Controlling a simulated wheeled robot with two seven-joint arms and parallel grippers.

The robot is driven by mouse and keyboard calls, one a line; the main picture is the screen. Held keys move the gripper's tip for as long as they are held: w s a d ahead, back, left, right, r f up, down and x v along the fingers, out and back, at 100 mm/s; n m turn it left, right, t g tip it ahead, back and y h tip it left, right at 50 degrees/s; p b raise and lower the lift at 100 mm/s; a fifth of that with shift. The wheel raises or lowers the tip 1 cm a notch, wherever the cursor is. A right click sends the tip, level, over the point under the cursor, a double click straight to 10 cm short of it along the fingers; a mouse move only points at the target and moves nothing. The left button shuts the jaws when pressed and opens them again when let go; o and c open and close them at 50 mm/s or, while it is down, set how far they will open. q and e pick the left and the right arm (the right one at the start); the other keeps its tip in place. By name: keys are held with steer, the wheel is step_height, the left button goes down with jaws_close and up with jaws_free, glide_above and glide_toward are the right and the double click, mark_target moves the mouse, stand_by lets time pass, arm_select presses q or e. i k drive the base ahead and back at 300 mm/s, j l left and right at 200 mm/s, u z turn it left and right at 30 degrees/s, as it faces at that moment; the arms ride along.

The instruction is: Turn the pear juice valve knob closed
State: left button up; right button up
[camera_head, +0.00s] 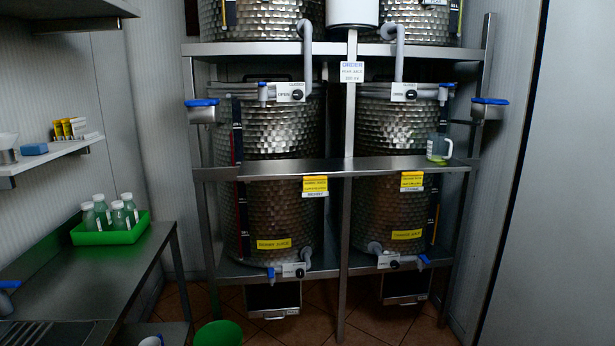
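Two upper valves hang below the upper shelf, each with a white plate and a black knob: the left upper valve plate (285,92) and the right upper valve plate (407,91). The left upper plate reads OPEN beside its knob, with smaller text above. Two more sit low on the tanks: the left lower valve plate (293,271) and the right lower valve plate (393,263). An order sign (352,72) seems to read pear juice, 500 ml. I cannot tell which valve is the pear one, nor the knob angles. Neither gripper is in view.
A clear jug (438,148) with a little yellow-green liquid stands on the rack's middle shelf (350,167). A green tray (112,231) of several bottles sits on the left counter (115,275). A green bin (218,333) stands on the floor.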

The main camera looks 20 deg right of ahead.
mark_target(410, 94)
steer(key=i+z, duration=0.25)
steer(key=z, duration=0.2)
steer(key=i+j+z, duration=0.15)
steer(key=z, duration=0.3)
steer(key=i+j+z, duration=0.25)
steer(key=z, duration=0.2)
